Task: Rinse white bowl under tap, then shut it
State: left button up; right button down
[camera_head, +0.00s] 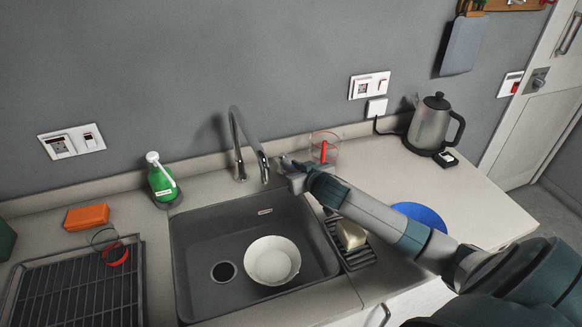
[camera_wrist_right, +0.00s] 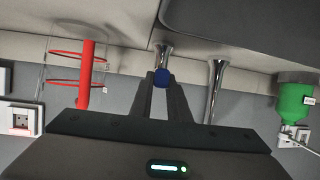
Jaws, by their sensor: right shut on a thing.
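The white bowl (camera_head: 271,261) sits upright in the dark sink (camera_head: 215,221), right of the drain. The chrome tap (camera_head: 237,146) rises behind the sink, its spout end above the back of the basin. I see no water stream. My right gripper (camera_head: 285,162) is right of the spout. In the right wrist view its fingers (camera_wrist_right: 164,82) are shut on the tap handle (camera_wrist_right: 161,58), a short chrome post with a blue tip. The tap's column (camera_wrist_right: 217,82) stands beside it. The fingers hide part of the handle. My left gripper is not in view.
A clear jug with red parts (camera_head: 324,149) stands close behind my right gripper. A soap rack (camera_head: 350,240) and blue plate (camera_head: 421,216) lie by my right arm. A green bottle (camera_head: 161,180), orange sponge (camera_head: 87,217) and drying rack (camera_head: 80,295) are left; a kettle (camera_head: 431,122) is right.

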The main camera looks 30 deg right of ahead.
jog(key=shift+d+n+y, duration=0.65)
jog(key=shift+n+y, duration=0.35)
jog(key=shift+y, duration=0.2)
jog(key=shift+d+n+y, duration=0.45)
jog(key=shift+n+y, duration=0.35)
jog(key=shift+y, duration=0.1)
jog(key=c, duration=1.7)
grip_release()
